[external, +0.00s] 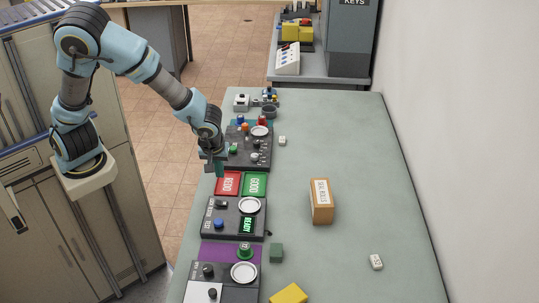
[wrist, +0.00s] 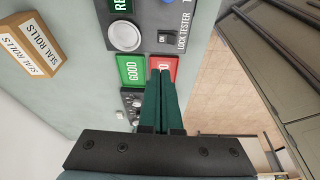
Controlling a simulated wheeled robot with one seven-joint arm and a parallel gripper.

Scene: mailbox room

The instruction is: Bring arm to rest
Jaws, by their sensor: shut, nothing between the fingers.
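My gripper (external: 217,168) hangs at the left edge of the long grey-green table, just above the red REDO pad (external: 228,183). Its two green fingers (wrist: 161,76) are together with nothing between them in the wrist view. The green GOOD pad (external: 255,184) lies beside the red pad, and it also shows in the wrist view (wrist: 130,69). My arm reaches from the left, bent at its elbow.
A dark lock tester panel (external: 222,228) lies in front of the pads, and another dark panel (external: 262,158) lies behind them. A SEAL ROLLS box (external: 321,201) stands mid-table. A white block (external: 376,262) lies at the right. The table's right side is mostly clear.

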